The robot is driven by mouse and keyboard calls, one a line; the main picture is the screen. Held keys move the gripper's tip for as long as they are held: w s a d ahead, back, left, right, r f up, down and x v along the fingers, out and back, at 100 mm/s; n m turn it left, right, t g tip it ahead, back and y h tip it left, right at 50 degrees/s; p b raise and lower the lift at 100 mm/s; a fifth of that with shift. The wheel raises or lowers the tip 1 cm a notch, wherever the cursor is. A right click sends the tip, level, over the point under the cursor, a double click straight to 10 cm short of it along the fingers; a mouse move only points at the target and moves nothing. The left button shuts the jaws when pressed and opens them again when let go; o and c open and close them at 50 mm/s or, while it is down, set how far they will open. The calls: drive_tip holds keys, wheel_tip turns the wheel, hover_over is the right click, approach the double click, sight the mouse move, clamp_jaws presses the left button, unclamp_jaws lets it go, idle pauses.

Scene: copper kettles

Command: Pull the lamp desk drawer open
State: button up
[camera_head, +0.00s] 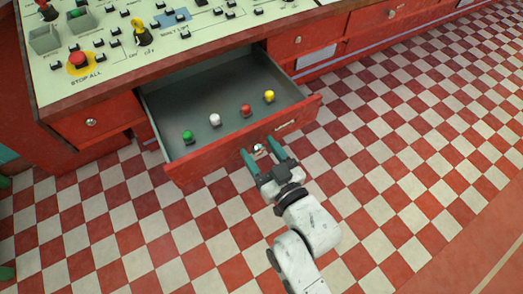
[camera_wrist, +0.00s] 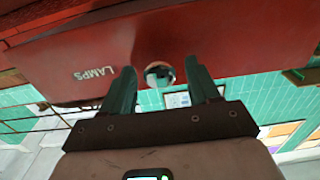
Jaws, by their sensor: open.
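The red lamp drawer (camera_head: 195,167) stands pulled well out of the desk in the head view, its grey inside showing. In it stand a green lamp (camera_head: 187,135), a white lamp (camera_head: 215,119), a red lamp (camera_head: 246,110) and a yellow lamp (camera_head: 269,96). Its front, marked LAMPS, also fills the top of the wrist view (camera_wrist: 50,62). My gripper (camera_head: 258,147) is open at the drawer front. Its two green fingers lie either side of the round metal knob (camera_wrist: 158,74). I cannot tell whether they touch it.
The desk top (camera_head: 200,52) above carries several switches and a red STOP ALL button (camera_head: 79,60). Another red drawer with a knob (camera_head: 91,122) is shut at the left. More shut drawers run to the right. The red and white checkered floor (camera_head: 400,170) is clear around my arm.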

drive_tip(key=shift+s, duration=0.1)
drive_tip(key=v, duration=1)
drive_tip(key=shift+s+d, duration=0.25)
idle(0.3)
drive_tip(key=s+d+f+m+g+h, duration=0.4)
drive_tip(key=d+f+g+h, duration=0.55)
drive_tip(key=d, duration=0.65)
drive_tip(key=s+d+f+m+g, duration=0.35)
drive_tip(key=s+d, duration=0.35)
drive_tip(key=s, duration=0.4)
wheel_tip(320, 180, up, 13)
drive_tip(key=g+p, duration=0.1)
drive_tip(key=p, duration=1.2)
drive_tip(key=shift+s+d+r+h, duration=0.15)
drive_tip(key=shift+s+d+h, duration=0.05)
drive_tip(key=shift+s+h, duration=0.2)
